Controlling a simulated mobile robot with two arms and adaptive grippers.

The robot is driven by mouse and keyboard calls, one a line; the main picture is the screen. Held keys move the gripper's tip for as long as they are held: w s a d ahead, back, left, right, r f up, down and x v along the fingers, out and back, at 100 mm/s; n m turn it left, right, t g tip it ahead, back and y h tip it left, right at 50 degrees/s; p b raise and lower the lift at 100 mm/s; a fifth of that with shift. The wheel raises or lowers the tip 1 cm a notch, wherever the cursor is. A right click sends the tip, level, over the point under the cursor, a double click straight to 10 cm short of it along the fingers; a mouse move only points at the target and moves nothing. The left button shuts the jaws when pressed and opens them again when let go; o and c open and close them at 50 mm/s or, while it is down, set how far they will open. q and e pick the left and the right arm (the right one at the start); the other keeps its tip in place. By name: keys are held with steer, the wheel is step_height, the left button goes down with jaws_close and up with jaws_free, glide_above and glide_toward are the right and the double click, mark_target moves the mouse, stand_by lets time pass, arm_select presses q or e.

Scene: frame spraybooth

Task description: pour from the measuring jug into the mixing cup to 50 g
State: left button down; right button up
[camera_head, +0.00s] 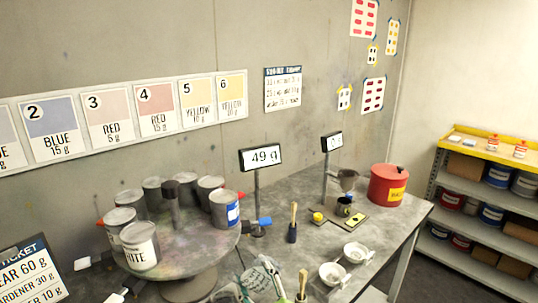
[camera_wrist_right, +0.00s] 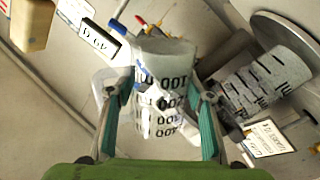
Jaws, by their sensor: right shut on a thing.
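The measuring jug (camera_wrist_right: 160,75), a pale vessel with black marks, fills the middle of the right wrist view. My right gripper (camera_wrist_right: 160,110) is shut on it, a teal finger pad on each side. In the head view my right gripper (camera_head: 262,280) is at the bottom centre, mixed up with clear and white shapes, so I cannot tell jug from cup there. A second graduated vessel (camera_wrist_right: 265,85) is at the right of the wrist view; I cannot tell whether it is the mixing cup. The near scale display (camera_head: 262,157) reads 49 g. My left gripper is not clearly seen.
A round turntable (camera_head: 180,250) with several paint cans stands at the left. A brush in a holder (camera_head: 292,225), small white dishes (camera_head: 355,252) and a red bin (camera_head: 388,185) are on the workbench (camera_head: 300,255). Shelves (camera_head: 480,215) stand at the right.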

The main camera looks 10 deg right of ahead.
steer(key=shift+d+r+m, duration=0.15)
steer(key=shift+m, duration=0.45)
steer(key=shift+w, duration=0.1)
steer(key=shift+w+d+f+m+g+h+p, duration=0.15)
steer(key=shift+f+m+p, duration=0.3)
steer(key=shift+m, duration=0.5)
steer(key=shift+s+d+f+m+g+h+p, duration=0.2)
steer(key=shift+f+m, duration=0.3)
steer(key=shift+m, duration=0.45)
steer(key=shift+a+r, duration=0.1)
